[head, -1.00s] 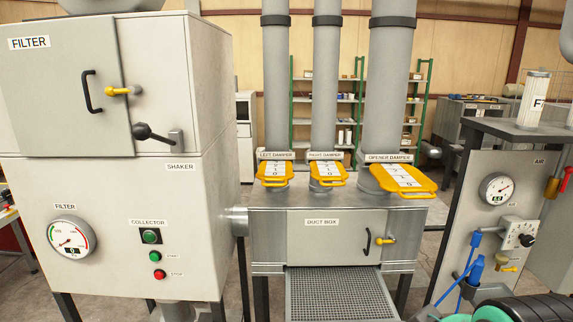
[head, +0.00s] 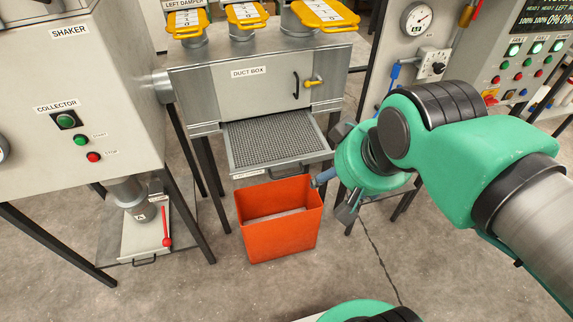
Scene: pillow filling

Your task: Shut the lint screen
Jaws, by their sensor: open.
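The lint screen (head: 275,142) is a grey mesh tray with a metal front lip, under the duct box (head: 262,76). It sticks out of the box toward me, pulled open, and its mesh looks bare. My gripper (head: 330,196) is open and empty, to the right of and below the screen's front right corner. It is close to the upper right rim of an orange bin; I cannot tell whether it touches the bin. My green arm reaches in from the right.
The orange bin (head: 280,246) stands on the floor below the screen's front, with something pale inside. The collector cabinet (head: 75,110) stands to the left, with a red-handled gate (head: 166,228) beneath. Dark table legs flank the screen.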

